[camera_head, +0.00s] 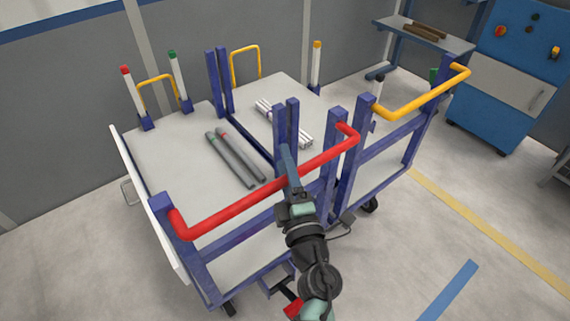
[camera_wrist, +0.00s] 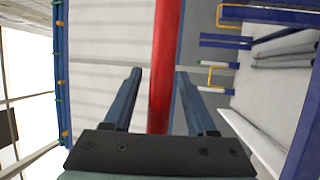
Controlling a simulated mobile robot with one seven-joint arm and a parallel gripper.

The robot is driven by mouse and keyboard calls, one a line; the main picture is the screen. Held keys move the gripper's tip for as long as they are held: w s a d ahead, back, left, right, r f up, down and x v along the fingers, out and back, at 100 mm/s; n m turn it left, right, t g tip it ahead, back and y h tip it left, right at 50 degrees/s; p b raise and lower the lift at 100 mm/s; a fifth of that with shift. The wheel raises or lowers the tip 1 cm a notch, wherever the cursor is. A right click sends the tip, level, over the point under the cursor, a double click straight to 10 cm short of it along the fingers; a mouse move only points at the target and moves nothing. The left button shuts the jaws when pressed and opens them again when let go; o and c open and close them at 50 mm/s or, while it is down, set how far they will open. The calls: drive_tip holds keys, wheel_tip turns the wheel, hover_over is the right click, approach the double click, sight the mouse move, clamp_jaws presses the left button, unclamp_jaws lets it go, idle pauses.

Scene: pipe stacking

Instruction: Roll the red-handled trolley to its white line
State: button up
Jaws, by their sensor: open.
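The red-handled trolley (camera_head: 172,152) has a pale deck, blue posts and a red handle (camera_head: 262,195) along its near side. Two grey pipes (camera_head: 236,160) lie on its deck. My gripper (camera_head: 286,152) is at the red handle, toward its right half. In the wrist view, the red handle (camera_wrist: 162,100) runs between the two spread blue fingers of my gripper (camera_wrist: 160,72), with gaps on both sides. I cannot make out a white line on the floor.
A yellow-handled trolley (camera_head: 378,172) stands close on the right, with white pipes (camera_head: 284,122) on its deck. A yellow floor line (camera_head: 480,224) and a blue one (camera_head: 449,290) lie on open floor. A blue cabinet (camera_head: 522,75) and a bench (camera_head: 424,36) stand at the back right.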

drive_tip(key=shift+c, duration=0.4)
clamp_jaws()
idle(0.9)
